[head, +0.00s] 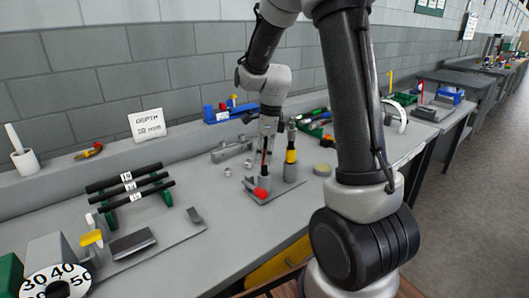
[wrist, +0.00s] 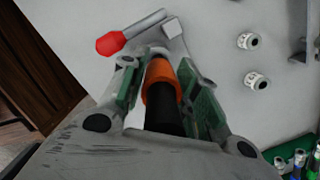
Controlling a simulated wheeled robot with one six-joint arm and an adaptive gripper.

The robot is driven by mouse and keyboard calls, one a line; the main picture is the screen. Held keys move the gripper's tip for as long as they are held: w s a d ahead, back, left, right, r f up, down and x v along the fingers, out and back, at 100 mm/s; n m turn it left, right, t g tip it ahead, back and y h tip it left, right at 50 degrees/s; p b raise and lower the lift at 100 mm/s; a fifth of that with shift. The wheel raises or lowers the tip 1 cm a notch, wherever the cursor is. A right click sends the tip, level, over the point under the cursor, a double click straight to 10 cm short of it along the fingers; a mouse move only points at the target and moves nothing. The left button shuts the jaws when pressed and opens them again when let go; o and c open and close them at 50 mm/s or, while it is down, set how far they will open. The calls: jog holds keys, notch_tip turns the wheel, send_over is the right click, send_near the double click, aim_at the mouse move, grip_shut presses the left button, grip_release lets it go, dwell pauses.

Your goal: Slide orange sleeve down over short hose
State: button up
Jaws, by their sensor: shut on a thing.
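The orange sleeve (wrist: 158,92) is around a black hose (wrist: 167,118) in the wrist view. Dark hose shows on both sides of the sleeve. My gripper (wrist: 158,68) is shut, with its green-padded fingers on either side of the sleeve. The exact contact is partly hidden by the fingers. In the head view my gripper (head: 267,135) points down over a grey fixture plate (head: 280,194), and the hose stands roughly upright below it. A red-tipped lever (wrist: 112,42) is beside the hose on the fixture; it also shows in the head view (head: 262,193).
Two small metal rings (wrist: 257,81) lie on the bench to the right. Black hoses rest on a green rack (head: 108,220) at left. A "DEPTH 30 mm" card (head: 147,124) stands behind.

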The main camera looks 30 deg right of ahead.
jog(key=shift+f, duration=0.25)
jog(key=o, duration=0.9)
jog(key=r, duration=0.4)
jog(key=d+r, duration=0.1)
jog(key=r, duration=0.7)
jog(key=shift+s+d, duration=0.15)
jog(key=shift+s, duration=0.25)
jog(key=s+r+n+t, duration=0.1)
jog(key=s+n, duration=0.7)
jog(key=s+r+n+t, duration=0.1)
jog(key=s+r+n, duration=0.1)
jog(key=s+n, duration=0.6)
jog(key=s+r+n+t+h, duration=0.1)
jog(key=s+n, duration=0.6)
jog(key=n, duration=0.1)
jog(key=shift+s+a+r+n+t, duration=0.15)
jog(key=shift+s+a+n+t, duration=0.15)
jog(key=shift+s+a, duration=0.1)
